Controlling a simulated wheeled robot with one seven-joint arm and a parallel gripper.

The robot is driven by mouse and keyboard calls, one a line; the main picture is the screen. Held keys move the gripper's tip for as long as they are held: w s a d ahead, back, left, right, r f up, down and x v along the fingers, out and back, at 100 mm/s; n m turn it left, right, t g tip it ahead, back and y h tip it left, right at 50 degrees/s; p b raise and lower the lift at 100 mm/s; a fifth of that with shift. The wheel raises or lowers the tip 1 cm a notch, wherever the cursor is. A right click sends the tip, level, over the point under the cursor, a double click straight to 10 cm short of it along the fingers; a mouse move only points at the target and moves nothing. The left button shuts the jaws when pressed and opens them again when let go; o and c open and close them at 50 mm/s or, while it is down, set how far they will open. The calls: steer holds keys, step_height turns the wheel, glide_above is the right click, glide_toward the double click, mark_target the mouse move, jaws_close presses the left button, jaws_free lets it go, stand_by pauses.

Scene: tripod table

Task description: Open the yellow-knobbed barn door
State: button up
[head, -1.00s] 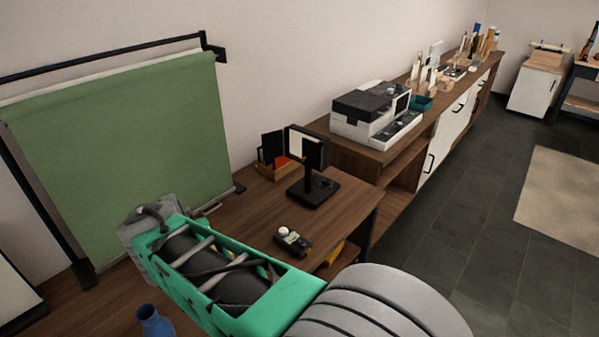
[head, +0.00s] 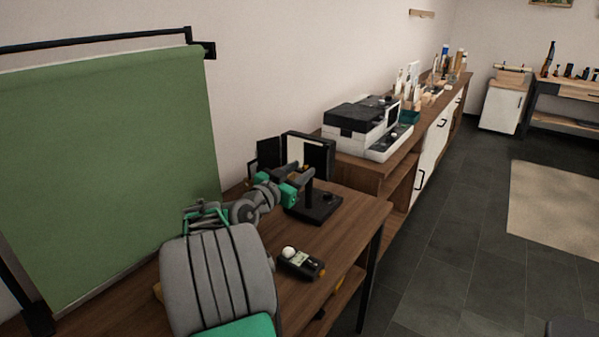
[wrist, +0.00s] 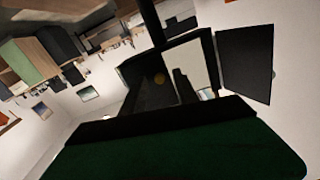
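The studio light (head: 300,152) stands on a black post and square base on the wooden table, its pale panel framed in black. One dark barn door (head: 268,157) stands out at its left. The wrist view shows the pale panel (wrist: 196,66), a flat black door (wrist: 245,66) at its right and a dark door (wrist: 138,84) at its left.
A meter with a white dome (head: 299,262) lies on the table in front of the light base (head: 314,208). A green backdrop (head: 110,170) hangs at the left. A white-and-black machine (head: 365,128) stands on the cabinet behind.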

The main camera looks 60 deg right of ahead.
steer(key=shift+c, duration=0.5)
jaws_close()
stand_by(0.9)
